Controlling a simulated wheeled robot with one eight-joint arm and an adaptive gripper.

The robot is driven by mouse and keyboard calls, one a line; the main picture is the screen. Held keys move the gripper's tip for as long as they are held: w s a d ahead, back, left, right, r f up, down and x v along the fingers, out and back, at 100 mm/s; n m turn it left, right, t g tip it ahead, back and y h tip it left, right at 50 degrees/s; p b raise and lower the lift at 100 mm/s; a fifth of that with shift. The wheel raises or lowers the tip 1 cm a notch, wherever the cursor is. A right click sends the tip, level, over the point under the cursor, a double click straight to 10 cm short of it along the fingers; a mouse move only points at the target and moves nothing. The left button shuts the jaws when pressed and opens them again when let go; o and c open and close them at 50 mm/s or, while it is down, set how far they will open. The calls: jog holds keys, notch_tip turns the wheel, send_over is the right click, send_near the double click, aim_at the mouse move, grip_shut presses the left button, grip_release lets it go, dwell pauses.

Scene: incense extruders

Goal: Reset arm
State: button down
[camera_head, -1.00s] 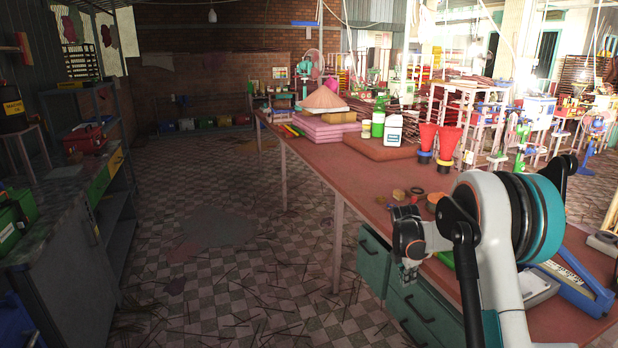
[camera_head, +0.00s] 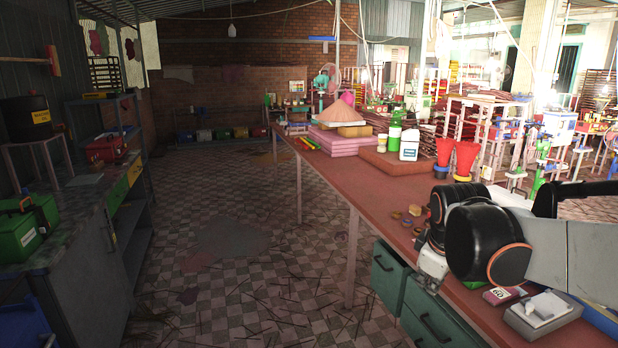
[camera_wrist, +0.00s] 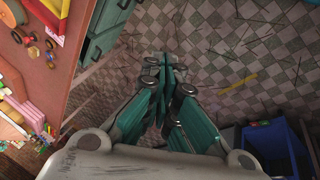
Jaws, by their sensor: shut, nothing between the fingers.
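My gripper (camera_wrist: 166,78) is shut and empty in the wrist view, its green-sided fingers together above the checkered floor. In the head view, my gripper (camera_head: 431,272) hangs at the front edge of the long red-brown table (camera_head: 340,187), in front of the green drawers (camera_head: 388,270); its fingertips are hard to make out there. My black and grey arm links cover part of the table's right end.
On the table stand red cones (camera_head: 466,157), a white jug (camera_head: 409,145) and pink stacked blocks (camera_head: 338,140). A grey tray (camera_head: 543,318) lies near my arm. A counter with a green box (camera_head: 22,238) is at left. The floor (camera_head: 270,270) between is mostly open.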

jog(key=s+a+f+m+t, duration=0.1)
jog(key=s+m, duration=0.3)
jog(key=s, duration=0.5)
jog(key=s+a+f+m+t+y, duration=0.1)
jog(key=s+a+m, duration=0.3)
jog(key=s, duration=0.6)
jog(key=shift+m, duration=0.4)
jog(key=shift+a+t, duration=0.1)
jog(key=shift+t, duration=0.2)
